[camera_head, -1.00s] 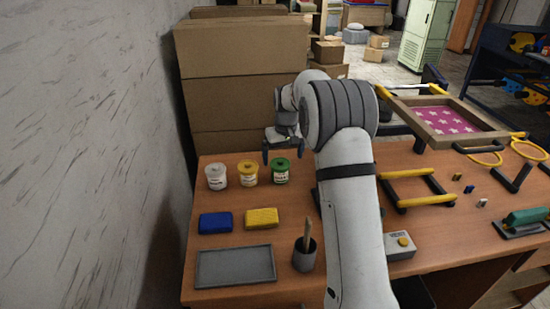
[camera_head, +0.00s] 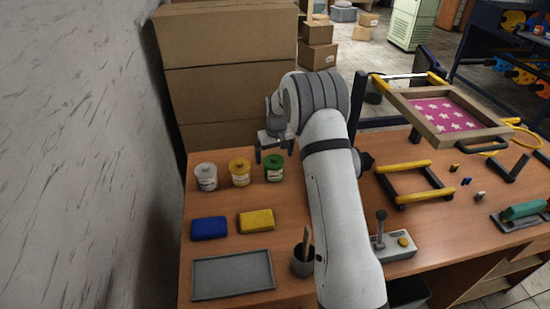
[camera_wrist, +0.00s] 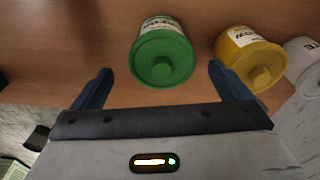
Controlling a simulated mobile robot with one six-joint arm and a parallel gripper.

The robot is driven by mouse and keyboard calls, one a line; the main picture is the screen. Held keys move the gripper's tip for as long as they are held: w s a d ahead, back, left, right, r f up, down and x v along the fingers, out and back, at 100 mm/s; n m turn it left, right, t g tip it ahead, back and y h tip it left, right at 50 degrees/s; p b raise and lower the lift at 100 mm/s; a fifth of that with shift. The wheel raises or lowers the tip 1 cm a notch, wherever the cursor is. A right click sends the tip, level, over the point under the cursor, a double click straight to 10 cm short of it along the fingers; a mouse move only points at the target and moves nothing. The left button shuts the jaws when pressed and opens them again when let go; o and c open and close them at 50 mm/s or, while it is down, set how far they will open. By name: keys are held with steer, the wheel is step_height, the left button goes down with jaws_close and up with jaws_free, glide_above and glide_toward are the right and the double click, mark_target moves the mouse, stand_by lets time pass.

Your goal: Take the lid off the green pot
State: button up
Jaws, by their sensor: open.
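The green pot (camera_head: 275,174) stands at the right end of a row of three pots near the back left of the table. Its round green lid (camera_wrist: 161,61) with a raised knob is on it in the wrist view. My gripper (camera_head: 274,156) is open and empty, close by the green pot in the head view. In the wrist view its two fingers (camera_wrist: 157,88) are spread to either side of the lid, and I see no contact. The yellow pot (camera_head: 240,173) with a yellow lid (camera_wrist: 255,68) stands beside the green one.
A white pot (camera_head: 206,178) is at the row's left end. Blue (camera_head: 208,228) and yellow (camera_head: 256,220) blocks, a grey tray (camera_head: 232,291) and a cup (camera_head: 302,262) lie nearer. Cardboard boxes (camera_head: 225,75) rise behind the table. A framed screen (camera_head: 445,113) stands right.

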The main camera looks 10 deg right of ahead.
steer(key=shift+a+f, duration=0.1)
steer(key=shift+f, duration=0.3)
steer(key=shift+c, duration=0.3)
steer(key=c, duration=0.9)
steer(key=shift+c, duration=0.2)
